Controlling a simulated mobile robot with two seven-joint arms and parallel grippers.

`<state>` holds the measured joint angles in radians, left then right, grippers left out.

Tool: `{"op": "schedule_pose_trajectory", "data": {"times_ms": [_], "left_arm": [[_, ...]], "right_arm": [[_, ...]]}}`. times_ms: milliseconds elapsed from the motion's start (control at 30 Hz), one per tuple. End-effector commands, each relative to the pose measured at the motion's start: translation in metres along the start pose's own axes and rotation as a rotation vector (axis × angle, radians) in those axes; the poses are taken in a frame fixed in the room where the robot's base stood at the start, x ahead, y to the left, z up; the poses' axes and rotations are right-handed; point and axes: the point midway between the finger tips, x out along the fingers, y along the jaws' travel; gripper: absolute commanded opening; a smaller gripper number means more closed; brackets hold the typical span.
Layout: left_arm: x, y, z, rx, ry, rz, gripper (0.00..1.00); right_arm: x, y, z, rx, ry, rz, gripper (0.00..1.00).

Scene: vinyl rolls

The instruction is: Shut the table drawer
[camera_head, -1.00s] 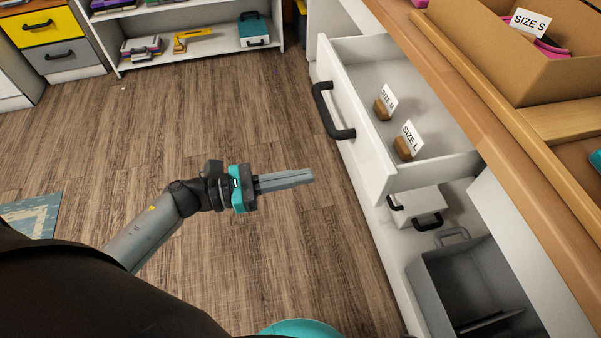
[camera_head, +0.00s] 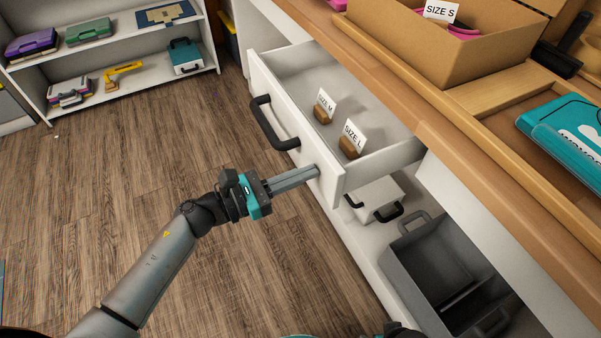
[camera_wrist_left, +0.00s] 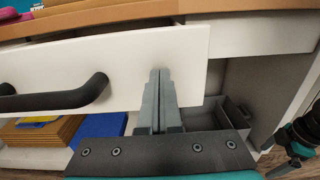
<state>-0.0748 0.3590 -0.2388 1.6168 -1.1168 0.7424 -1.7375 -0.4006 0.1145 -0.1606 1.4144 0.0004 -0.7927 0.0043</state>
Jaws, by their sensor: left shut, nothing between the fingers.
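The white table drawer (camera_head: 330,182) stands pulled out from the wooden table, with a black handle (camera_head: 270,125) on its front. Two tags on wooden holders, SIZE M (camera_head: 324,106) and SIZE L (camera_head: 352,138), stand inside it. My left gripper (camera_head: 316,172) is shut and empty, its fingertips at the drawer front, right of the handle. In the left wrist view the fingertips (camera_wrist_left: 159,75) lie against or just before the drawer front (camera_wrist_left: 130,60); I cannot tell if they touch. The handle also shows there (camera_wrist_left: 60,97). My right gripper (camera_wrist_left: 300,135) shows partly at the right edge of that view.
Under the drawer are a white box (camera_head: 375,197) and a grey bin (camera_head: 425,255). A cardboard box (camera_head: 420,50) marked SIZE S and a teal case (camera_head: 570,135) sit on the table. A shelf (camera_head: 130,90) stands at the back left. The floor left of the drawer is clear.

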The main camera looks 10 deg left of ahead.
Motion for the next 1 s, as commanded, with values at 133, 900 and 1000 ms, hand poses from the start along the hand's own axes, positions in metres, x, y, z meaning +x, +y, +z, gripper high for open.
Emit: {"op": "schedule_pose_trajectory", "data": {"times_ms": [133,900,1000], "left_arm": [[0.003,0.000,0.000,0.001,-0.001,0.000,0.00],[0.154,0.000,-0.001,0.004,-0.003,-0.002,0.00],[0.171,0.000,-0.001,0.002,-0.002,-0.002,0.00]], "right_arm": [[0.001,-0.001,0.001,0.001,-0.001,-0.001,1.00],[-0.066,-0.009,-0.058,0.012,0.082,-0.013,1.00],[-0.077,-0.008,-0.065,0.013,0.102,-0.012,1.00]]}}
